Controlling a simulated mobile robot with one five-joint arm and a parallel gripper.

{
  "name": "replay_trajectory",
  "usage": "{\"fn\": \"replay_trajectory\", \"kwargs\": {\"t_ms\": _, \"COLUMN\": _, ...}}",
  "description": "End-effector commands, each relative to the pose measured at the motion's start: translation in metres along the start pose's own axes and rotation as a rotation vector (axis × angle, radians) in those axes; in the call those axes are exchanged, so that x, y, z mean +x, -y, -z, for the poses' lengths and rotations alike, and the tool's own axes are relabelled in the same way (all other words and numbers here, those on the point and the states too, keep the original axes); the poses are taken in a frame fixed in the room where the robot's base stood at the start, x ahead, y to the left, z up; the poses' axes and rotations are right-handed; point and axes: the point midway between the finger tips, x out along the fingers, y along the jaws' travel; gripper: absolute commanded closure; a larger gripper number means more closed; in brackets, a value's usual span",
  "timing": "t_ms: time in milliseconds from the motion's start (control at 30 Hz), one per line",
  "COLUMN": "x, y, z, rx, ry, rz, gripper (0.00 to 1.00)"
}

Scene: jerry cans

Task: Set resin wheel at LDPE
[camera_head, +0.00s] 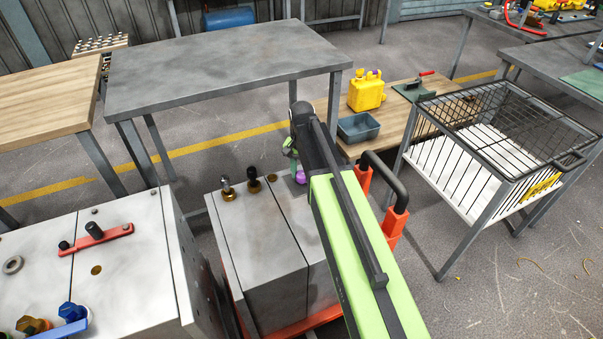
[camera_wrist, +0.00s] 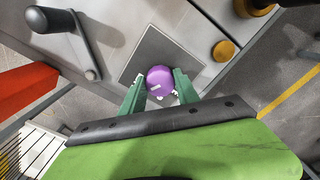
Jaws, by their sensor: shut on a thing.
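A round purple knob (camera_wrist: 160,80), which may be the resin wheel, sits over a dark square plate (camera_wrist: 150,52) on a grey metal cabinet. It shows small pale marks, too small to read, and I see no LDPE label. My gripper (camera_wrist: 160,90) has its green fingers on either side of the knob and is shut on it. In the head view the purple knob (camera_head: 300,177) is partly hidden behind my arm, at the cabinet top (camera_head: 262,222). My gripper (camera_head: 296,166) is mostly covered by the arm there.
Brass fittings (camera_head: 229,191) stand on the same cabinet. A black-and-red handle (camera_head: 393,187) rises to its right. A wire basket stand (camera_head: 505,140) is farther right. A low wooden table holds a yellow jerry can (camera_head: 366,92) and a grey bin (camera_head: 358,127).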

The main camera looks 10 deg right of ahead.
Motion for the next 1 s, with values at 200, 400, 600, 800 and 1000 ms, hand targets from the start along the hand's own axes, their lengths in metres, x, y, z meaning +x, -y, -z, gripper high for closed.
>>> {"fn": "replay_trajectory", "kwargs": {"t_ms": 200, "x": 0.0001, "y": -0.0006, "z": -0.0002, "rx": 0.006, "ry": 0.001, "rz": -0.001, "gripper": 1.0}}
{"fn": "replay_trajectory", "kwargs": {"t_ms": 400, "x": 0.0001, "y": -0.0006, "z": -0.0001, "rx": 0.005, "ry": 0.001, "rz": -0.001, "gripper": 1.0}}
{"fn": "replay_trajectory", "kwargs": {"t_ms": 600, "x": 0.0001, "y": -0.0005, "z": -0.0001, "rx": 0.005, "ry": 0.0, "rz": -0.001, "gripper": 0.41}}
{"fn": "replay_trajectory", "kwargs": {"t_ms": 800, "x": 0.0, "y": -0.0004, "z": 0.0, "rx": 0.004, "ry": 0.0, "rz": -0.001, "gripper": 0.41}}
{"fn": "replay_trajectory", "kwargs": {"t_ms": 1000, "x": -0.0083, "y": -0.0004, "z": 0.0001, "rx": 0.004, "ry": 0.0, "rz": -0.001, "gripper": 0.41}}
